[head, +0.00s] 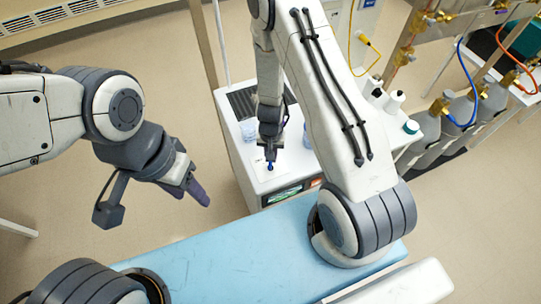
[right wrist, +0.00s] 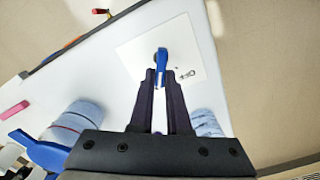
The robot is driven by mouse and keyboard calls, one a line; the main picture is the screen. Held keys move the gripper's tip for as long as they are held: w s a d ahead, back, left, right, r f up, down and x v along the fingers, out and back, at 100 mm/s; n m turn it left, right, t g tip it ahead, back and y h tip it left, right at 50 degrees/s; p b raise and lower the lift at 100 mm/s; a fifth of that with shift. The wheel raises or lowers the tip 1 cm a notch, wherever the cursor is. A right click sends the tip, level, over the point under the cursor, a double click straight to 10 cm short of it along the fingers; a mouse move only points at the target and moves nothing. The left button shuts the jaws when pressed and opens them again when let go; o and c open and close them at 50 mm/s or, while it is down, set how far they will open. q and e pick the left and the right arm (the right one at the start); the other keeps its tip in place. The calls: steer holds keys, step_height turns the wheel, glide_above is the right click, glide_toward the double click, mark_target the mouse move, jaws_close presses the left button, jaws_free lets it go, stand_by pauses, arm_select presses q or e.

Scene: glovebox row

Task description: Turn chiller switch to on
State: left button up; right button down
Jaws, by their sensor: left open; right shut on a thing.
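The chiller is a pale cabinet (head: 233,163) with a small lit display (head: 283,194) on its front. On its top, a white plate (right wrist: 130,48) carries a blue switch handle (right wrist: 162,57), which also shows small in the head view (head: 270,167). My right gripper (right wrist: 161,75) reaches down from above, and its dark fingers are shut on the blue handle. In the head view the right gripper (head: 270,155) hides part of the plate. Small dark marks show on the plate beside the fingers. My left gripper (head: 198,192) is open and empty, in the air left of the cabinet.
Pale blue rolls or cups stand on both sides of the plate (right wrist: 77,118) (right wrist: 205,122). A pink block (right wrist: 14,110) lies near the edge. White bottles (head: 393,101) and grey gas cylinders (head: 465,106) stand to the right. The floor at left is clear.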

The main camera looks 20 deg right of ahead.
stand_by(0.4)
steer(key=c, duration=0.9)
jaws_free()
step_height(320, 180, up, 10)
steer(key=p, duration=1)
steer(key=shift+r, duration=0.25)
